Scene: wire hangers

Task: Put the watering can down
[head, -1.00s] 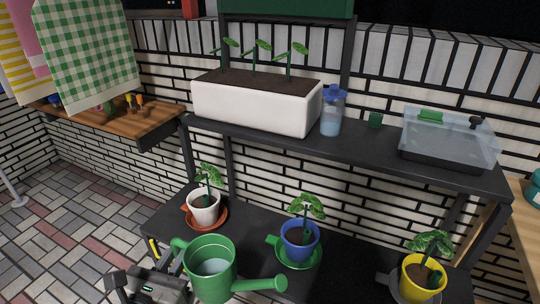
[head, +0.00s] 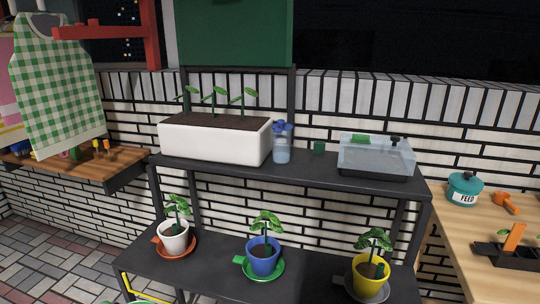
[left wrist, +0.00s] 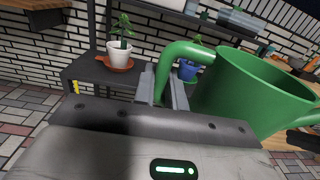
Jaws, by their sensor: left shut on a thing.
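The green watering can (left wrist: 250,90) fills the right of the left wrist view. My left gripper (left wrist: 163,88) is shut on its curved handle and holds it up in front of the shelf unit. My right gripper is in no view.
The lower black shelf (head: 210,267) holds a white pot (head: 173,240), a blue pot (head: 262,259) and a yellow pot (head: 368,277) on saucers. Above are a white planter (head: 215,141), a spray bottle (head: 282,147) and a clear-lidded tray (head: 375,157). A wooden table (head: 455,225) stands at right.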

